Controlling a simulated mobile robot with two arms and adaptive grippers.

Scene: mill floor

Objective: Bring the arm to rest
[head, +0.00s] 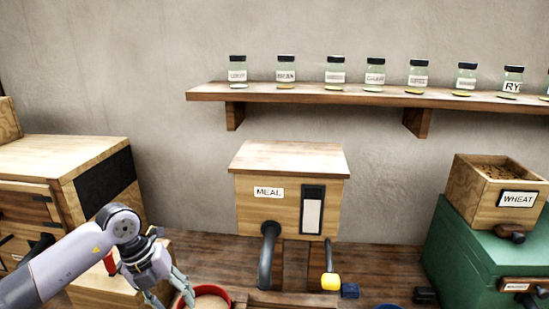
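My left arm comes in from the lower left, and its gripper (170,295) points down at the bottom edge of the head view. Its fingers look spread apart, with nothing seen between them; the tips are close to the frame's edge. The gripper is just left of a red bowl (227,294) of pale meal, partly cut off by the frame. I cannot tell whether a finger touches the bowl's rim. My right arm and gripper are not in view.
A wooden box labelled MEAL (257,214) stands at the middle back, with a curved dark pipe (267,262) and a yellow-tipped lever (330,281). A wooden cabinet (60,160) is left. A WHEAT box (472,196) sits on a green chest (450,250). Jars line a shelf (300,96).

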